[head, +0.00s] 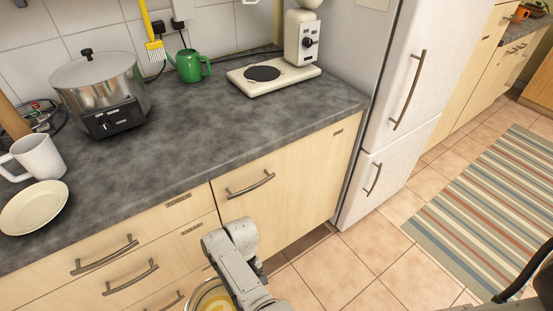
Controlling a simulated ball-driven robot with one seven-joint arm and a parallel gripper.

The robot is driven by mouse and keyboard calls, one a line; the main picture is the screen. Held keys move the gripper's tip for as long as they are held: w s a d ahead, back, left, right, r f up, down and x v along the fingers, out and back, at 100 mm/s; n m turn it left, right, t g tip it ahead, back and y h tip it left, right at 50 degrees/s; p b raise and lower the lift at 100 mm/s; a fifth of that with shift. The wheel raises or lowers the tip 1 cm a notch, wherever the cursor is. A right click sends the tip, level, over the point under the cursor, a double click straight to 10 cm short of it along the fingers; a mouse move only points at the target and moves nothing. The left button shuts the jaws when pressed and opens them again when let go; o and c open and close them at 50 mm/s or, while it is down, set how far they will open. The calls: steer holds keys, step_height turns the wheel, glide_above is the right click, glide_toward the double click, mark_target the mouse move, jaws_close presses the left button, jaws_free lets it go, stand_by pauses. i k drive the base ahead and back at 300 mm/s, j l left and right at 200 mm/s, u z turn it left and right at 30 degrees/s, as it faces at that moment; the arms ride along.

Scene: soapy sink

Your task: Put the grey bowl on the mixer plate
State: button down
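A round bowl with a greyish rim and yellow inside (207,295) shows at the bottom edge, below the counter top and in front of the drawers. It is partly cut off by the frame and partly covered by my arm. My arm comes in over the bowl from the lower right, but my gripper's fingers are out of sight, so I cannot tell whether they hold the bowl. The white mixer (302,38) stands at the back right of the counter. Its cream base (290,78) carries a dark round plate (262,73), which is bare.
On the grey counter (210,125) stand a steel pot cooker (103,90), a green watering can (190,66), a white mug (40,157) and a cream plate (33,206). The counter before the mixer is clear. The fridge (400,85) stands right of it.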

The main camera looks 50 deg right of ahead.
mark_target(263, 74)
steer(key=k+l, duration=0.1)
steer(key=l, duration=1.45)
steer(key=k+l, duration=0.15)
steer(key=l, duration=0.65)
